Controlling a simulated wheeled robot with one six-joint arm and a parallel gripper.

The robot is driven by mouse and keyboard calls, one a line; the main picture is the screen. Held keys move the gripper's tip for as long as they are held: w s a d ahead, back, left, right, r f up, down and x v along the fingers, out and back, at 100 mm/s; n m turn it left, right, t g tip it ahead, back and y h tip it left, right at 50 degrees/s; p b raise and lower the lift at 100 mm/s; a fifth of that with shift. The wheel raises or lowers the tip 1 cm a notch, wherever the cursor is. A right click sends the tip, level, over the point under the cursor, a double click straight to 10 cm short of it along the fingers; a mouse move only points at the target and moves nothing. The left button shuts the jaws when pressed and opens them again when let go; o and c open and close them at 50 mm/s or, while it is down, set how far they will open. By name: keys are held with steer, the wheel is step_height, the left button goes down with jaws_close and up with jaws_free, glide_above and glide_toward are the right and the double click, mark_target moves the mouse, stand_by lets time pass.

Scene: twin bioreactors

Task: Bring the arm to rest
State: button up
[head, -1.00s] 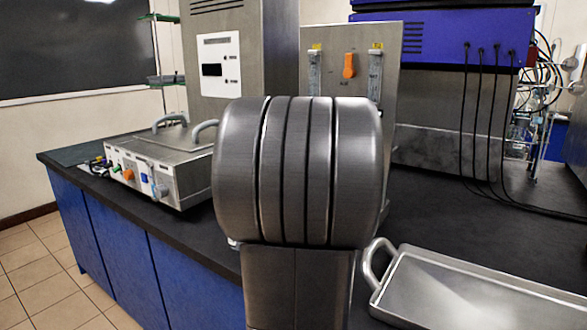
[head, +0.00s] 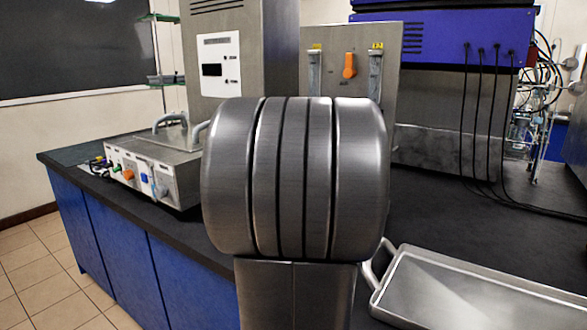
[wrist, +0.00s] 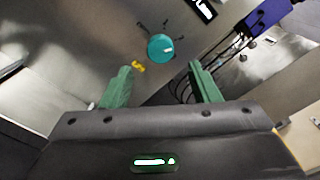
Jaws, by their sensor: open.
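My gripper (wrist: 160,88) shows in the wrist view with its two green fingers spread apart. It is open and nothing is between the fingers. Beyond the fingertips, apart from them, is a grey panel with a round teal knob (wrist: 160,47) and a small yellow tag (wrist: 138,66). In the head view my arm fills the middle, and the gripper itself is not visible there.
A black bench top (head: 440,217) runs across the scene. A metal tray (head: 480,290) lies at the front right. A steel box with handles (head: 165,160) stands left. A panel with an orange knob (head: 349,66) and a blue unit (head: 450,38) stand behind my arm.

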steer(key=w+d+n+p, duration=0.1)
steer(key=n+p, duration=0.2)
steer(key=n, duration=0.4)
steer(key=w+d+n+p, duration=0.1)
steer(key=w+n+p, duration=0.1)
steer(key=n, duration=0.4)
steer(key=w+d+n+p, duration=0.1)
steer(key=n+p, duration=0.3)
steer(key=n, duration=0.3)
steer(key=shift+w+r+n, duration=0.25)
steer(key=shift+n, duration=0.05)
steer(key=shift+a, duration=0.1)
